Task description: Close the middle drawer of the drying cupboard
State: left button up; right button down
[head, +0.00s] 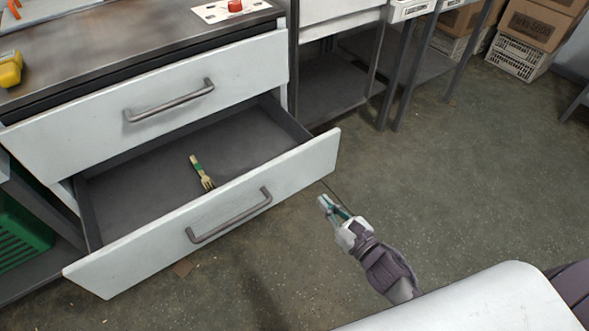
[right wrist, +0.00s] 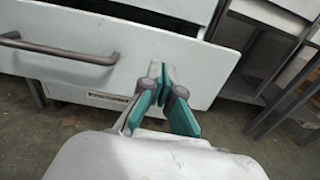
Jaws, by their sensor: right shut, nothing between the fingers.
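The white drying cupboard has a top drawer (head: 200,85) that looks shut. The drawer below it, which I take for the middle one (head: 290,185), stands pulled far out, its grey inside showing. Its front has a grey bar handle (head: 230,216), also seen in the right wrist view (right wrist: 58,48). A wooden fork with a green band (head: 202,172) lies inside. My right gripper (head: 325,203) is shut and empty, just in front of the drawer front's right end. In the right wrist view its fingertips (right wrist: 160,75) point at that front; contact cannot be told. My left gripper is out of view.
The worktop (head: 110,45) carries a red knob (head: 235,6) on a white plate and a yellow object (head: 10,70). A green crate (head: 22,232) is at the left. Metal-legged tables and boxes (head: 535,25) stand at the back right. The floor (head: 470,180) at right is clear.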

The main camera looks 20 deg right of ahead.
send_near(287, 160)
jog(key=shift+n, duration=0.3)
jog(key=x, duration=0.7)
jog(key=shift+w+f, duration=0.15)
